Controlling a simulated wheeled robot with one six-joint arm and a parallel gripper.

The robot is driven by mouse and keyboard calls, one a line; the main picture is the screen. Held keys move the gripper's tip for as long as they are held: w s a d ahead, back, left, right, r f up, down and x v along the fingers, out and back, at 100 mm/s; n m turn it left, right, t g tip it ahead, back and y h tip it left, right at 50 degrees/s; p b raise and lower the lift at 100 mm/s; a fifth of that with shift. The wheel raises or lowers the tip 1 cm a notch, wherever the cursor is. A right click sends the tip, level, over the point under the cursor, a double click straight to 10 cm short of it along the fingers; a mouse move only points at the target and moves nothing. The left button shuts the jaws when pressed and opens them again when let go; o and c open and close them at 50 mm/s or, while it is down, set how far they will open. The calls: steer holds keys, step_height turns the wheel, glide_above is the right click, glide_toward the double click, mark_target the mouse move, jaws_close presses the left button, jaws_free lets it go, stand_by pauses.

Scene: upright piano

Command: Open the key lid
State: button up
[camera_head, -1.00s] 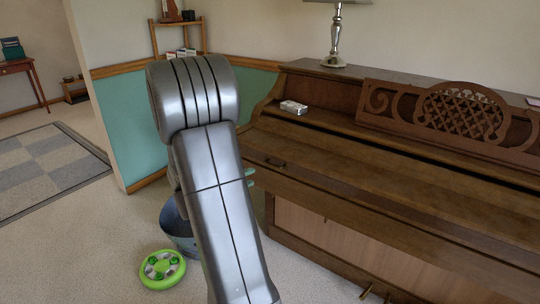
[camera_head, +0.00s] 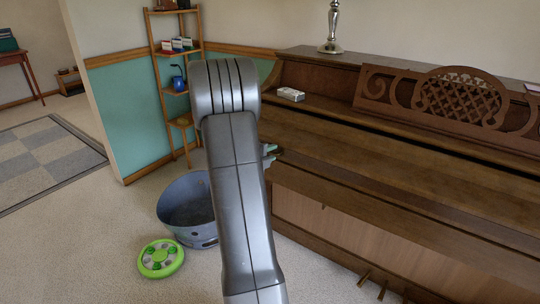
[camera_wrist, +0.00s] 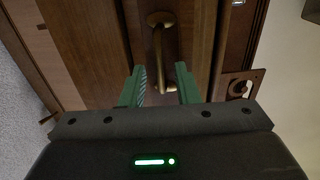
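The brown upright piano has its key lid (camera_head: 385,150) closed, a long wooden panel sloping to the front. In the wrist view, a brass handle (camera_wrist: 158,22) is fixed to the lid's wood (camera_wrist: 196,35). My gripper (camera_wrist: 160,70) is open, its two green fingers on either side of the handle's bar in the picture. I cannot tell whether the fingers touch the bar or how deep it lies between them. In the head view, my gripper (camera_head: 269,154) is at the lid's left front end, partly hidden by my arm, and the handle cannot be made out.
A small white box (camera_head: 291,94) lies on the piano's left end. A music stand (camera_head: 462,100) and a lamp (camera_head: 332,30) are farther back. A blue-grey bin (camera_head: 187,207) and a green round toy (camera_head: 161,258) are on the floor. A wooden shelf (camera_head: 157,75) stands behind.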

jaws_close()
